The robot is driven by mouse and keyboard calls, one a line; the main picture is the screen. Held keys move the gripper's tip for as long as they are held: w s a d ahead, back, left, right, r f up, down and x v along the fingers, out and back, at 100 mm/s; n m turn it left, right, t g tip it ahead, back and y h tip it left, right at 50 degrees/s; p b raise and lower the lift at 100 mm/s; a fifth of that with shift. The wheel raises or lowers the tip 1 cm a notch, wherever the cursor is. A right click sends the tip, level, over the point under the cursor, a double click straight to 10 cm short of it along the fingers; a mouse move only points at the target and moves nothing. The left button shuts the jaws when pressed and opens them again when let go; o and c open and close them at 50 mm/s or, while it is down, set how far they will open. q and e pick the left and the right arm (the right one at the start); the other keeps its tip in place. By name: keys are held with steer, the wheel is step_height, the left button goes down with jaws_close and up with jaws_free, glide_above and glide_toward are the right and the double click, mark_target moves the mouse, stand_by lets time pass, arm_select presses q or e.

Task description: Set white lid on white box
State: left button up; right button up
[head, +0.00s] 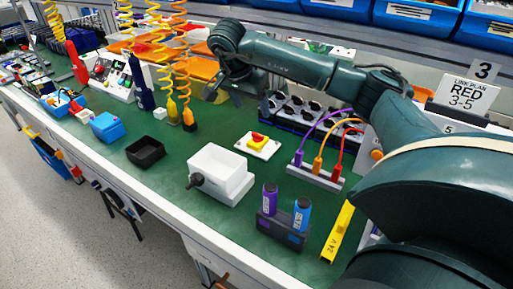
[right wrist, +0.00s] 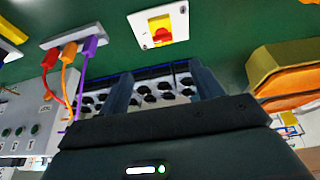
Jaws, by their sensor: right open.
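The white box (head: 232,188) stands open-topped on the green work surface, with a dark round knob on its left side. The white lid (head: 265,154) lies flat behind and right of the box, apart from it, and carries a yellow block with a red knob. In the right wrist view the lid (right wrist: 142,31) shows at the top, beyond the fingers. My right gripper (head: 224,94) is open and empty, raised behind the lid and to its left. Its two spread fingers (right wrist: 163,88) show in the right wrist view with nothing gripped. My left gripper is out of view.
A rack with several black parts (head: 300,111) is behind the lid. A strip with purple, orange and red cables (head: 316,178) is to the right. A holder with two bottles (head: 281,232) is in front. An empty black tray (head: 145,151) is left of the box; green surface between is clear.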

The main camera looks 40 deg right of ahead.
mark_target(257, 134)
steer(key=x, duration=0.8)
steer(key=shift+w+f+b, duration=0.15)
steer(key=shift+f+b, duration=0.05)
steer(key=shift+b, duration=0.2)
steer(key=x, duration=0.5)
steer(key=shift+w+a+f, duration=0.15)
steer(key=shift+a+f, duration=0.1)
steer(key=shift+f, duration=0.15)
steer(key=shift+c, duration=0.5)
steer(key=c, duration=1)
